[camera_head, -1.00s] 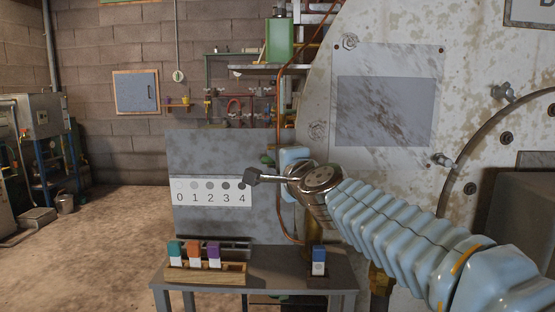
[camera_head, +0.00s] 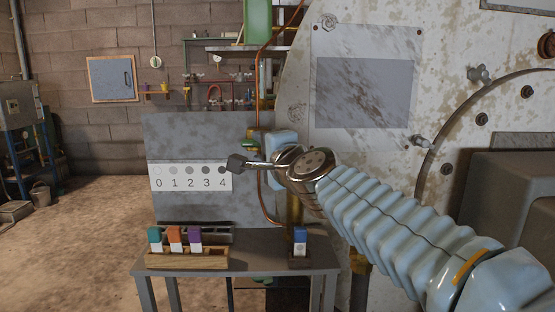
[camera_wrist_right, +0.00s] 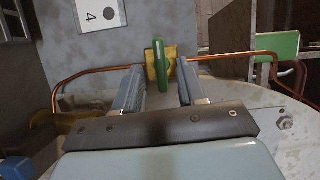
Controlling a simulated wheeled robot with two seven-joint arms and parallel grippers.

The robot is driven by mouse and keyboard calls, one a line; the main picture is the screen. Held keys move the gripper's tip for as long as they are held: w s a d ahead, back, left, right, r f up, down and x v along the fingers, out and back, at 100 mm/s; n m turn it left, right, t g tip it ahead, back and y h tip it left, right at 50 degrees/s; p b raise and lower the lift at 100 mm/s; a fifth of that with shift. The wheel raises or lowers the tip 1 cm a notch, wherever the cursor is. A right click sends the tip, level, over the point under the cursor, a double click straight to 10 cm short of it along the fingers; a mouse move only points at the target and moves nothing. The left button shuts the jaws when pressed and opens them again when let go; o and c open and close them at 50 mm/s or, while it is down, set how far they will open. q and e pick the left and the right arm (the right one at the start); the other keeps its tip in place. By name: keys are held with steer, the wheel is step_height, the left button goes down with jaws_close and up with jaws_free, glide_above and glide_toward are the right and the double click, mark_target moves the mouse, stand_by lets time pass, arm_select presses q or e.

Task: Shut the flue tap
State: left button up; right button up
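The flue tap looks to be the green lever (camera_wrist_right: 160,66) on a brass body (camera_wrist_right: 177,69) on the copper pipe in the right wrist view. The lever lies across the pipe there. In the head view only a bit of green (camera_head: 249,143) shows, left of my gripper. My right gripper (camera_head: 281,144) is at the pipe, its fingers mostly hidden in the head view. In the right wrist view my right gripper (camera_wrist_right: 159,80) is open, fingers on either side of the lever with gaps; contact is not visible. My left gripper is not in view.
A grey panel with a 0-to-4 dot chart (camera_head: 190,177) stands left of the tap. Below it, a table (camera_head: 255,263) holds a wooden rack (camera_head: 187,259) of coloured blocks and a separate blue-topped one (camera_head: 300,241). The large still (camera_head: 450,60) fills the right.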

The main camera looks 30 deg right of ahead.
steer(key=s+a, duration=0.1)
steer(key=s, duration=0.9)
steer(key=shift+s+a+r, duration=0.15)
steer(key=shift+s+a, duration=0.05)
steer(key=shift+a, duration=0.1)
